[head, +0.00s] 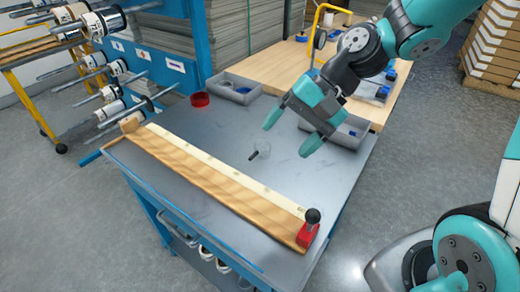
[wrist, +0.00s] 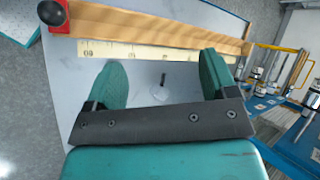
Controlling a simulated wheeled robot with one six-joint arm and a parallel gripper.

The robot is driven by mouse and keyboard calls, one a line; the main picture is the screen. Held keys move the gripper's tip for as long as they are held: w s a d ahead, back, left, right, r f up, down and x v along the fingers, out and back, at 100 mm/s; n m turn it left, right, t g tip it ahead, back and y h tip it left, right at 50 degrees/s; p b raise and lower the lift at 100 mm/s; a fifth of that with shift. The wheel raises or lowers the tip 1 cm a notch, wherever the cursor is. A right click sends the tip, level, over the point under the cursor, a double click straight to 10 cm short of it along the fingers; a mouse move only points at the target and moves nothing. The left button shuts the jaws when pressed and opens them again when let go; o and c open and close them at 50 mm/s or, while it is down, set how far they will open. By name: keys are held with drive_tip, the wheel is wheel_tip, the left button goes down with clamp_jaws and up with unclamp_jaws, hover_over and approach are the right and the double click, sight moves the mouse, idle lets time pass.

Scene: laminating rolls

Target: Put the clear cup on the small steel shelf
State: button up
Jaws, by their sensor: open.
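The clear cup (head: 263,149) stands on the grey worktable (head: 215,135), small and faint, beside a short dark object (head: 253,155). In the wrist view the cup (wrist: 161,93) is a pale outline between the fingers, with the dark object (wrist: 163,80) just beyond it. My gripper (head: 290,134) is open and empty, above the table close to the cup, its teal fingers pointing down; both fingers also show in the wrist view (wrist: 163,72). I cannot clearly make out a small steel shelf in either view.
A long wooden board with a ruler strip (head: 230,186) crosses the table's front, with a red block and black knob (head: 309,228) at its right end. A red ring (head: 200,100), a grey bin (head: 235,88) and another bin (head: 348,131) stand farther back. Bare tabletop surrounds the cup.

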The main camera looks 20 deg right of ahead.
drive_tip(key=w+d+f+m+t+y, duration=0.2)
drive_tip(key=w+d+f+m+y, duration=0.1)
drive_tip(key=w+d+f+m, duration=0.5)
drive_tip(key=m+t, duration=0.5)
drive_tip(key=m, duration=0.6)
approach(256, 146)
drive_tip(key=shift+a+f+y+p, duration=0.2)
drive_tip(key=shift+a+y+p, duration=0.2)
drive_tip(key=shift+a, duration=0.15)
drive_tip(key=shift+w+d+f+p+x, duration=0.15)
drive_tip(key=shift+p+x, duration=0.1)
drive_tip(key=shift+x, duration=1.1)
drive_tip(key=shift+w+d+f+p+x, duration=0.15)
drive_tip(key=shift+p+x, duration=0.1)
drive_tip(key=shift+x, duration=1.1)
drive_tip(key=shift+r, duration=0.15)
drive_tip(key=c, duration=1.1)
drive_tip(key=shift+o, duration=0.2)
